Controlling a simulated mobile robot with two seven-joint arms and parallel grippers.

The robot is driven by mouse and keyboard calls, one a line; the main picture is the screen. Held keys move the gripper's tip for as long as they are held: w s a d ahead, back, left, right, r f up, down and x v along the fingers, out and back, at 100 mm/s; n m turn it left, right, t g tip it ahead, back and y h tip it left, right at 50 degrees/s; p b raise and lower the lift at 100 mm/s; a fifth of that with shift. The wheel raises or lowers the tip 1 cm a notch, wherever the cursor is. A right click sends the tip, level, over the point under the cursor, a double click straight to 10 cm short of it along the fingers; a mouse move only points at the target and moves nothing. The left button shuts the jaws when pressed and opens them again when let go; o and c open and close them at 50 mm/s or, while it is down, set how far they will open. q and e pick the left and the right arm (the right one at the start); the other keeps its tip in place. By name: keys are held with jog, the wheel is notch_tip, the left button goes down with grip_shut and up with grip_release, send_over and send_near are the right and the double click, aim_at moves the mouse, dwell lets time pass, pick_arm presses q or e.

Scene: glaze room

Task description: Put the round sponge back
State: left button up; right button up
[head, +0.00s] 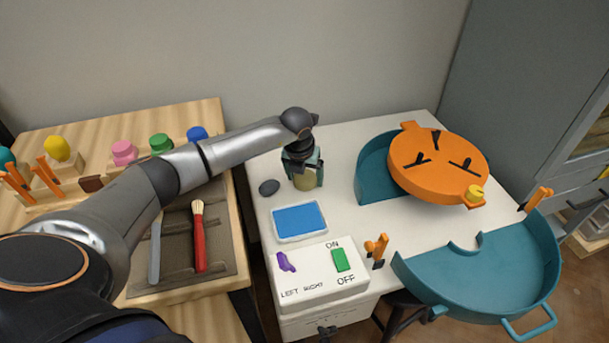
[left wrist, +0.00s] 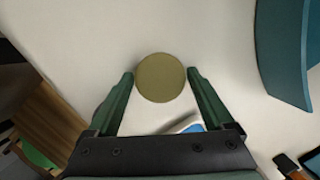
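The round sponge is an olive-tan disc (left wrist: 160,78) between the green fingertips of my left gripper (left wrist: 161,85) in the left wrist view. Both fingertips appear to meet its edges. In the head view the sponge (head: 305,182) shows below the wrist, between the fingers of the left gripper (head: 304,177), over the back left of the white table (head: 345,180). I cannot tell whether its underside touches the table. A dark grey oval (head: 269,187) lies just left of the gripper. My right gripper is not in view.
A blue tray (head: 300,221) and a white switch box (head: 318,280) stand in front of the gripper. A teal basin (head: 490,275) and an orange round device (head: 440,167) are to the right. A wooden table with brushes (head: 199,240) is left.

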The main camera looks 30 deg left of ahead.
pick_arm(q)
jog(key=shift+o, duration=0.9)
jog(key=shift+r, duration=0.25)
jog(key=p+v, duration=0.1)
jog(key=v, duration=1)
jog(key=shift+s+r, duration=0.2)
jog(key=shift+r, duration=0.2)
